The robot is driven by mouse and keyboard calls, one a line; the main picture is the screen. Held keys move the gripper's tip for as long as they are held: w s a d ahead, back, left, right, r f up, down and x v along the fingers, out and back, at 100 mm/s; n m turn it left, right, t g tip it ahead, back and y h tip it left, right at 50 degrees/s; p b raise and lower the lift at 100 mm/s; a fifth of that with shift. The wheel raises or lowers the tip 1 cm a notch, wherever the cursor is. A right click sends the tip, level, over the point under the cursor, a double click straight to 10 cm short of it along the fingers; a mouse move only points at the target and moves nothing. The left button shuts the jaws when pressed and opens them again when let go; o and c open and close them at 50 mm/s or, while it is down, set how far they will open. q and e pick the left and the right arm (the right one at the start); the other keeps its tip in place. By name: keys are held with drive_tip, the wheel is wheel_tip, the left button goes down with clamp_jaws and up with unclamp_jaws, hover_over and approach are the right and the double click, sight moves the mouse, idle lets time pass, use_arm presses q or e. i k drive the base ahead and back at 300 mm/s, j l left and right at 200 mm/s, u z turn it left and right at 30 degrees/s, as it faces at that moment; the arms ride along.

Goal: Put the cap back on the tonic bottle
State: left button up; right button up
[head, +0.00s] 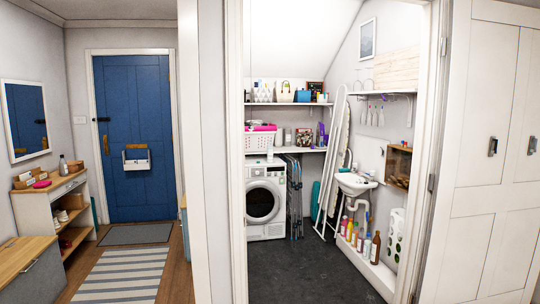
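I cannot tell which bottle is the tonic bottle, and no loose cap can be made out at this distance. Several bottles stand upright in a row on a low white ledge (376,277) under the sink, among them a brown bottle (375,248) at the near end. A dark bottle (63,165) with a light top stands on the hallway cabinet (57,187) at left. Small bottles and containers (262,93) also stand on the upper shelf in the closet. Neither of my grippers is in view.
A washer or dryer (265,203), a sink (355,184), an ironing board (333,150) and a folded rack (294,197) line the closet. Its dark floor (290,272) is clear in the middle. A wall (208,150) separates it from the hallway with the blue door (134,130).

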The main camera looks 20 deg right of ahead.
sight(270, 146)
drive_tip(key=i+l+z, duration=0.65)
drive_tip(key=i+z, duration=0.6)
drive_tip(key=i, duration=0.25)
drive_tip(key=i+l, duration=0.1)
drive_tip(key=i, duration=0.45)
drive_tip(key=i+l, duration=0.1)
drive_tip(key=i, duration=0.45)
drive_tip(key=i+l+u, duration=0.1)
drive_tip(key=i, duration=0.45)
drive_tip(key=i+l, duration=0.2)
drive_tip(key=i, duration=0.35)
drive_tip(key=i+j+u, duration=0.25)
drive_tip(key=i+j, duration=0.15)
drive_tip(key=i+j+u, duration=0.25)
drive_tip(key=i, duration=0.35)
drive_tip(key=i+j+u, duration=0.2)
drive_tip(key=i, duration=0.3)
drive_tip(key=i+l+u, duration=0.1)
drive_tip(key=i+u, duration=0.15)
drive_tip(key=i, duration=0.3)
drive_tip(key=i+l+u, duration=0.3)
drive_tip(key=i, duration=0.25)
drive_tip(key=i+l+u, duration=0.25)
drive_tip(key=i, duration=0.3)
drive_tip(key=i+l+u, duration=0.25)
drive_tip(key=i+l, duration=0.15)
drive_tip(key=i, duration=0.1)
